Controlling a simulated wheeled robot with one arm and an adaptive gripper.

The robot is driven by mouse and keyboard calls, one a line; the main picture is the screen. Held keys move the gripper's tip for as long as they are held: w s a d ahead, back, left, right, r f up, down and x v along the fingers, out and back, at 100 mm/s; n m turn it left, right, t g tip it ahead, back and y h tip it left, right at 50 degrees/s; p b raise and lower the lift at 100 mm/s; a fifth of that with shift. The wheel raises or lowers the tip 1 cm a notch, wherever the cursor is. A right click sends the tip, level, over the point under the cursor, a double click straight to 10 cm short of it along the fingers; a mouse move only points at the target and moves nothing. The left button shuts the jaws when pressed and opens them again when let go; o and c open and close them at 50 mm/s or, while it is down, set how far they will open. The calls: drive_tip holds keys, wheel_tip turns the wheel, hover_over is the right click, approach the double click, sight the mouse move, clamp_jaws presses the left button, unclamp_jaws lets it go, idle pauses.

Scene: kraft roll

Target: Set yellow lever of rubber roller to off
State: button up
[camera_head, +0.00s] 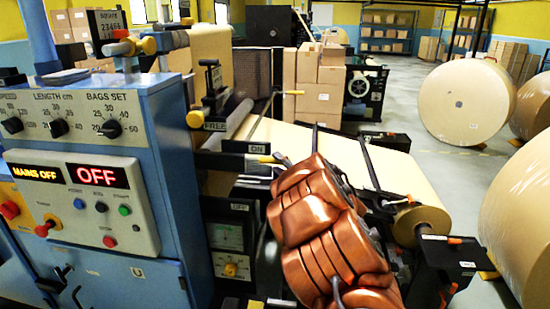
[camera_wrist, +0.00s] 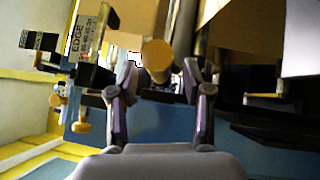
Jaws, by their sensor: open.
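In the head view a lever with a yellow end (camera_head: 268,159) sticks out from the machine's side, just below the ON label (camera_head: 257,149). The OFF label (camera_head: 238,207) is lower down, and my copper-coloured arm stands just right of it. In the wrist view a round yellow lever end (camera_wrist: 157,61) points toward the camera. My gripper (camera_wrist: 160,88) is open, with one finger on each side of that yellow end. I cannot tell whether either finger touches it. In the head view my arm hides the gripper or leaves it unclear.
The blue control cabinet (camera_head: 90,160) stands at left, its displays reading MAINS OFF and OFF. Another yellow-tipped handle (camera_head: 292,92) is higher on the machine. A paper roll (camera_head: 420,222) lies right of my arm. Large kraft rolls (camera_head: 461,104) stand on the floor at right.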

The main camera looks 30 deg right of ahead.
drive_tip(key=shift+w+a+r, duration=0.15)
drive_tip(key=shift+w+r, duration=0.15)
drive_tip(key=shift+w, duration=0.35)
drive_tip(key=shift+w+f+p, duration=0.15)
drive_tip(key=shift+w+p, duration=0.15)
drive_tip(key=shift+w, duration=0.2)
clamp_jaws()
